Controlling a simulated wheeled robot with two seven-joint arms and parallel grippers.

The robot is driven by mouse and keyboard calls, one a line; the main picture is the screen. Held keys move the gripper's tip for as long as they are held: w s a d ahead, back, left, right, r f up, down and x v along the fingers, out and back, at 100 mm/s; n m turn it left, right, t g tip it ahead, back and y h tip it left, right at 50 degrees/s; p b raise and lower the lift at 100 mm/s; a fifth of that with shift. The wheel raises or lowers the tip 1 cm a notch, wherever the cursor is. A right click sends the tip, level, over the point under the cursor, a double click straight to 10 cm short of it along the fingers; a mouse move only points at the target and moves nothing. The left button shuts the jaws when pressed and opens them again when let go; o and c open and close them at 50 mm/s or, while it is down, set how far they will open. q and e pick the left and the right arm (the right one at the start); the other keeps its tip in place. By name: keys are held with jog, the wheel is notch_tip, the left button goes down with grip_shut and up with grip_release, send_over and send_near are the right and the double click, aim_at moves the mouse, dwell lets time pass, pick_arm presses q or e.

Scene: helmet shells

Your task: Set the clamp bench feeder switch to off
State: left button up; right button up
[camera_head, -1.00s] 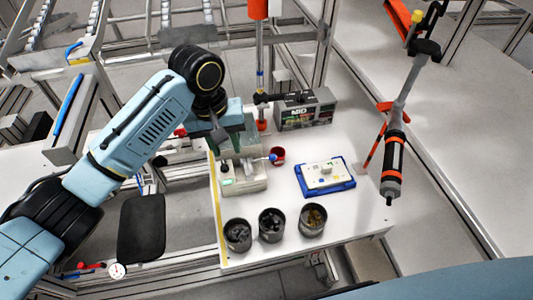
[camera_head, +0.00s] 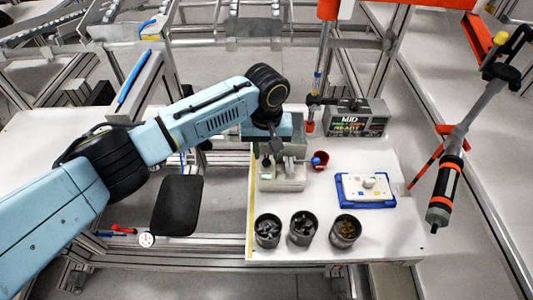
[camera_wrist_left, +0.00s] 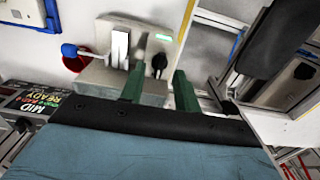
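The clamp bench feeder (camera_head: 283,181) is a beige box at the left side of the white table. In the left wrist view its face (camera_wrist_left: 125,90) carries a black switch (camera_wrist_left: 158,64), a lit green indicator (camera_wrist_left: 164,38) and a metal clamp with a blue-knobbed lever (camera_wrist_left: 72,51). My left gripper (camera_wrist_left: 157,80) has two green fingers standing apart at the feeder, with the switch showing between their tips. I cannot tell whether they touch it. In the head view my left wrist partly hides the feeder's back. My right gripper is not in view.
A red cup (camera_head: 320,160) stands beside the feeder. Several dark cups of parts, including one (camera_head: 303,229), line the table's front. A blue tray (camera_head: 366,204) lies right. A MID box (camera_head: 357,118) stands behind. A screwdriver-like tool (camera_head: 448,185) hangs at right.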

pick_arm(q)
jog(key=shift+f, duration=0.9)
jog(key=shift+c, duration=0.3)
grip_shut()
